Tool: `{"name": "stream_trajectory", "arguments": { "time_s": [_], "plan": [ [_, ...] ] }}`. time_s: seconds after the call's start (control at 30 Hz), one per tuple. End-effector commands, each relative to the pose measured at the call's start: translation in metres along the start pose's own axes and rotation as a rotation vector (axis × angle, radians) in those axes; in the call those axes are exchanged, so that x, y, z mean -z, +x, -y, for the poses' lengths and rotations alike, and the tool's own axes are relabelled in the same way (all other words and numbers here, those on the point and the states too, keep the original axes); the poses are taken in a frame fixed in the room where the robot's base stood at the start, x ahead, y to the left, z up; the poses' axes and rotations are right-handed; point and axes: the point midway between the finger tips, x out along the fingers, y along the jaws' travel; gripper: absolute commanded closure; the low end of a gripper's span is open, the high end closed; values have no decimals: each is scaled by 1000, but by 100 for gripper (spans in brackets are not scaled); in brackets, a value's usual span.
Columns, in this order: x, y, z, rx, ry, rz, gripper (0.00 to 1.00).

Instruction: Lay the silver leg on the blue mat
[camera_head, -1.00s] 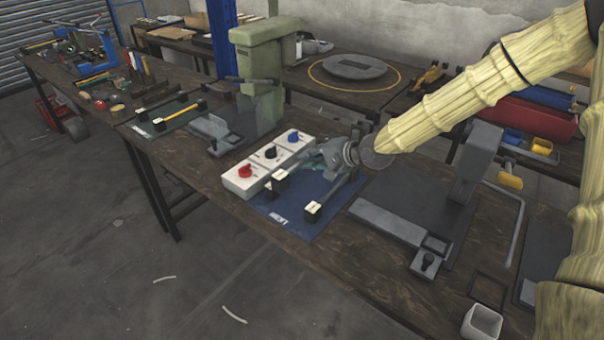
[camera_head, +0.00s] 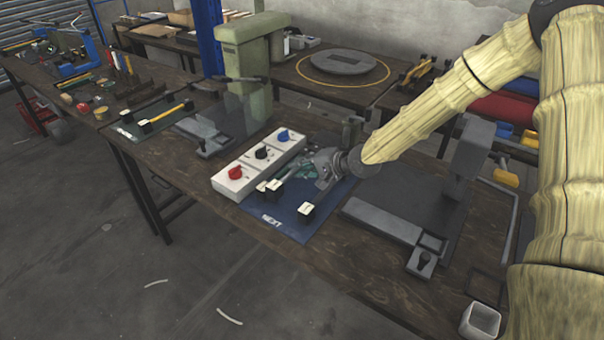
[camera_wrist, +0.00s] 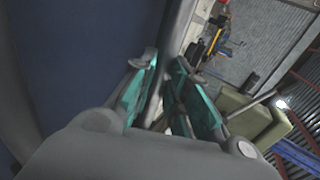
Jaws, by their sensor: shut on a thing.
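My gripper (camera_head: 306,171), with teal fingers, is shut on a silver leg (camera_wrist: 178,28), a thin grey bar that runs between the fingers in the wrist view. In the head view the gripper is low over the blue mat (camera_head: 287,218). Two pale-topped dark end blocks lie close together beside the control box; one seems to belong to the held leg, but I cannot tell which. Another silver leg (camera_head: 322,192) lies on the mat at its right side, with its end block at the front. The gripper hides the mat's far part. I cannot tell whether the held leg touches the mat.
A white control box (camera_head: 238,184) with red, black and blue knobs borders the mat on the left. A grey press (camera_head: 466,155) and its base plate stand to the right. A pale green press (camera_head: 250,60) stands behind.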

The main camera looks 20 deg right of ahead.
Motion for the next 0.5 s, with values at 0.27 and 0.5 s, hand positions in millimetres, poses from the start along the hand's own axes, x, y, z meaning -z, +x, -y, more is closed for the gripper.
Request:
{"name": "stream_trajectory", "arguments": {
  "time_s": [0.27, 0.5],
  "plan": [
    [0, 14, -23, 0, -1, 0, 100],
    [0, 14, -24, 1, -1, 0, 100]
  ]
}}
